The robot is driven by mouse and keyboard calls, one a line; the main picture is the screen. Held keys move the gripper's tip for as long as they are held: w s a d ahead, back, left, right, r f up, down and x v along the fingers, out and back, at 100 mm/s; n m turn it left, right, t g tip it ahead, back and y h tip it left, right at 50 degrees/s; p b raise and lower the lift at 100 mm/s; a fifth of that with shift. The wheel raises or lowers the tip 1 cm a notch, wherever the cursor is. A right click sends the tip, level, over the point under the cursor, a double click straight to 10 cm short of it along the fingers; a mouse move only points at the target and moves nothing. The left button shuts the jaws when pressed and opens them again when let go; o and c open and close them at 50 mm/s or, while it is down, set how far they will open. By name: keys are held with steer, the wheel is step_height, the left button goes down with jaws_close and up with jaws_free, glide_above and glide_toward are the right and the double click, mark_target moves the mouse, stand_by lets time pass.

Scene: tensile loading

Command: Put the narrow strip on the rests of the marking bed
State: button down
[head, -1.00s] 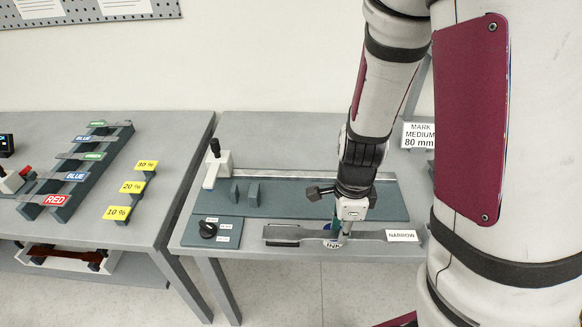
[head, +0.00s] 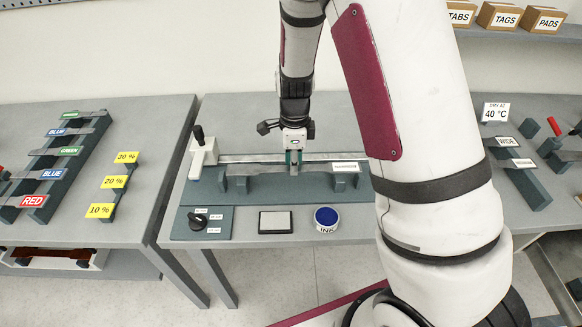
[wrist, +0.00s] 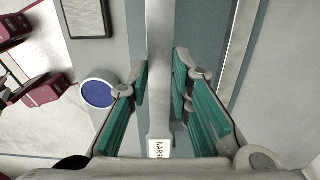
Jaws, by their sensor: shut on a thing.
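The narrow strip (head: 262,169), a flat grey bar with a white label at its right end, lies lengthwise over the marking bed (head: 295,187), a dark teal plate with upright rests at its left (head: 241,184) and right (head: 339,182). My gripper (head: 294,162) points down and is shut on the strip near its middle. In the wrist view the strip (wrist: 160,75) runs between my fingers (wrist: 159,85), its label partly cut off. The strip is level with the tops of the rests; I cannot tell whether it touches them.
A metal rail (head: 235,158) runs behind the strip, with a white lever block (head: 203,152) at its left end. A knob panel (head: 203,223), a grey pad (head: 276,222) and a blue ink pad (head: 326,217) sit in front. My arm hides the bed's right end.

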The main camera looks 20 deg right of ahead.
steer(key=shift+w+a+f+p, duration=0.15)
steer(key=shift+w+f, duration=0.25)
steer(key=shift+f, duration=0.5)
steer(key=shift+w+f+p, duration=0.25)
steer(key=shift+w+f, duration=0.1)
steer(key=shift+f, duration=0.55)
steer(key=shift+f, duration=0.15)
steer(key=c, duration=1.4)
jaws_free()
steer(key=shift+c, duration=0.2)
